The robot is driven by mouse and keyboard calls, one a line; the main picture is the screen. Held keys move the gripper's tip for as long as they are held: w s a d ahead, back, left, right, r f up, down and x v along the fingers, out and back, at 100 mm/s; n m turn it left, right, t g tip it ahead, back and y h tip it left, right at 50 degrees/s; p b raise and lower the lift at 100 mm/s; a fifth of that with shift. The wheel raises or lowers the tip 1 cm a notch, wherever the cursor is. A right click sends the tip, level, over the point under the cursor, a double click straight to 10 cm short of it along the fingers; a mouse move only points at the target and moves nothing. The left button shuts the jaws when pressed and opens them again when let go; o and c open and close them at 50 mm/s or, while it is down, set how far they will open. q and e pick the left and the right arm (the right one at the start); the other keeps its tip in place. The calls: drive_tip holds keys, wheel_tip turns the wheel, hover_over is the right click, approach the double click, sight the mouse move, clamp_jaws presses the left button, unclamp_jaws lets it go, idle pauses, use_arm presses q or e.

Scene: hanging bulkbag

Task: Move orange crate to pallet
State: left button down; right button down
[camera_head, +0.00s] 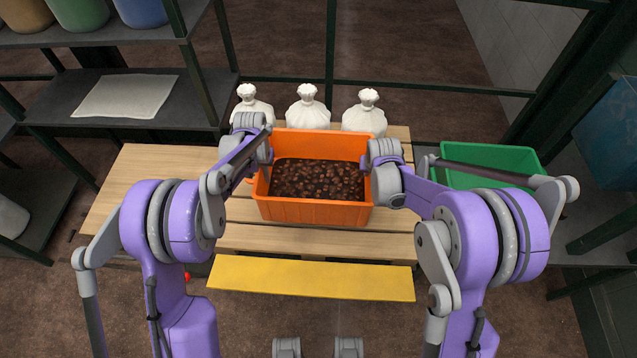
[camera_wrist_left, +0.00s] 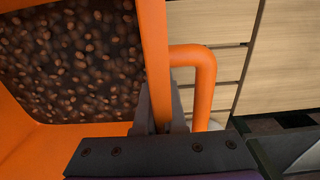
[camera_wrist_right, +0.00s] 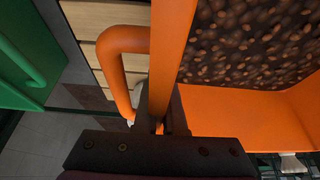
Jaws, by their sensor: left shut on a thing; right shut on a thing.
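The orange crate (camera_head: 315,212) is filled with brown bean-like pieces and sits level over the light wooden slatted pallet (camera_head: 150,185). I cannot tell whether its bottom touches the slats. My left gripper (camera_head: 263,165) is shut on the crate's left side wall, and the left wrist view shows its fingers (camera_wrist_left: 160,115) clamping the rim beside the looped orange handle (camera_wrist_left: 205,85). My right gripper (camera_head: 372,165) is shut on the right side wall, with its fingers (camera_wrist_right: 165,115) next to the other handle (camera_wrist_right: 118,65). The fingertips are mostly hidden in the head view.
Three white tied sacks (camera_head: 307,108) stand along the pallet's back edge, close behind the crate. A green crate (camera_head: 490,160) is to the right. A yellow strip (camera_head: 310,280) runs along the front. Dark shelves (camera_head: 130,105) stand at the left. Bare slats show left of the crate.

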sight(267, 193)
use_arm(q)
drive_tip(key=shift+f, duration=0.2)
use_arm(e)
drive_tip(key=shift+f, duration=0.2)
